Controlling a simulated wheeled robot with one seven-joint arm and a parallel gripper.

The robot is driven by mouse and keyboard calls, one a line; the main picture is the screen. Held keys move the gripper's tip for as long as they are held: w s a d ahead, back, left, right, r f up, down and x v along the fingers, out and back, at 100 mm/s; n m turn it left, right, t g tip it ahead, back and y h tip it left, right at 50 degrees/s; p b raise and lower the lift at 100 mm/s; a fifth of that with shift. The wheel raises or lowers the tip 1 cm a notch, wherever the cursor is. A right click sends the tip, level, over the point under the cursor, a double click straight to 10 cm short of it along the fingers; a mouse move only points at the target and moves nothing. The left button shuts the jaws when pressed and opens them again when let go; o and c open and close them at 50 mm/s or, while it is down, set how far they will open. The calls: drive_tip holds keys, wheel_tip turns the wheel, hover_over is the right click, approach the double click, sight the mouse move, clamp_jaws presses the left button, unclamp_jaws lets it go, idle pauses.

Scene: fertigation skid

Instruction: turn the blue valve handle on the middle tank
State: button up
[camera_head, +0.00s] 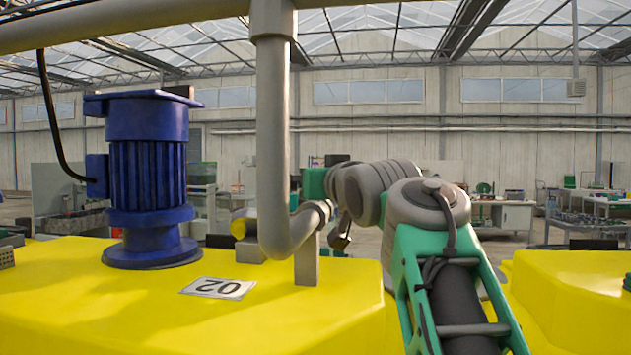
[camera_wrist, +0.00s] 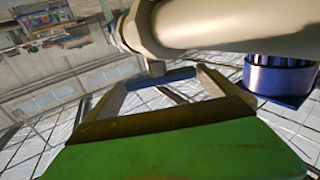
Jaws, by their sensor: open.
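The blue valve handle (camera_wrist: 176,78) shows in the wrist view as a short flat bar on a small grey stem below the pale pipe. My gripper (camera_wrist: 162,84) is open, its two fingers reaching up toward the pipe on either side of the handle. The handle lies in the space between the fingertips; I cannot tell if either finger touches it. In the head view the handle and fingertips are hidden behind my arm and the pipe. The yellow tank (camera_head: 300,318) there has a label (camera_head: 218,288) reading 02, upside down.
A blue motor (camera_head: 147,180) stands on the yellow tank; a blue body (camera_wrist: 282,76) shows at right in the wrist view. A thick grey pipe (camera_head: 272,140) comes down beside my arm. Another yellow tank (camera_head: 570,290) is at right. Workbenches (camera_head: 503,215) stand far behind.

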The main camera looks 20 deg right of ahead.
drive_tip(key=s+b, duration=0.1)
drive_tip(key=s, duration=0.5)
drive_tip(key=shift+s+a, duration=0.2)
drive_tip(key=shift+a, duration=0.15)
